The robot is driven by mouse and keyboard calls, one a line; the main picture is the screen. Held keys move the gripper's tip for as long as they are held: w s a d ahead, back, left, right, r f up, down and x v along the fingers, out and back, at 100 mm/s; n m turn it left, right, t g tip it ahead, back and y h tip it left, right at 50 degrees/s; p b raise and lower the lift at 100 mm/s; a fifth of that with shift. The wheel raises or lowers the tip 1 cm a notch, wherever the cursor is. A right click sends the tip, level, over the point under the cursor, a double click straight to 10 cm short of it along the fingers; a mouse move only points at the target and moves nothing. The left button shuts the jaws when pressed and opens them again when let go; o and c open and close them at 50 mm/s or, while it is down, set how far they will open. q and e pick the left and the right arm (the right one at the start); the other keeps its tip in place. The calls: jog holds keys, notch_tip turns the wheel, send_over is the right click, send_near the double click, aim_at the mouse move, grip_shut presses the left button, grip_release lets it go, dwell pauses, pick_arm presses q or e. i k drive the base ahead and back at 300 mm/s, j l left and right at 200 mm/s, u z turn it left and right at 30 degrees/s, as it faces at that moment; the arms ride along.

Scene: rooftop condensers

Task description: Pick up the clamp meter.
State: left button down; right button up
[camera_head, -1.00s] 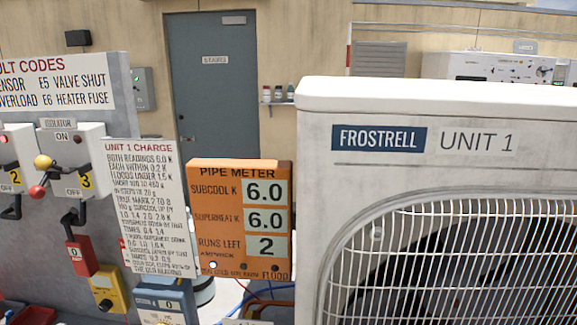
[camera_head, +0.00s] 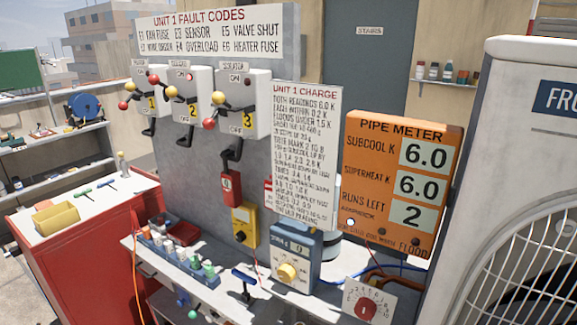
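A small red device with a pale display (camera_head: 230,187), which looks like the clamp meter, hangs upright on the grey panel. It is below the black loop under the isolator marked 3; whether it grips that loop I cannot tell. A yellow handheld meter with a dark dial (camera_head: 245,225) is just below it and to its right. Neither of my grippers is in view, and nothing visible touches either device.
The bench (camera_head: 215,292) holds a blue rack of small bottles, a red tray and a blue scale-like box (camera_head: 293,262). The orange pipe meter (camera_head: 398,180) and the condenser (camera_head: 520,190) stand right. A red cabinet (camera_head: 95,250) stands left.

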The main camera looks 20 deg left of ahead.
aim_at(231, 179)
jog(key=u, duration=1.15)
jog(key=z, duration=0.45)
jog(key=i+j+z, duration=0.1)
jog(key=j+z, duration=0.3)
jog(key=j, duration=0.35)
jog(key=j+z, duration=0.45)
jog(key=j, duration=0.35)
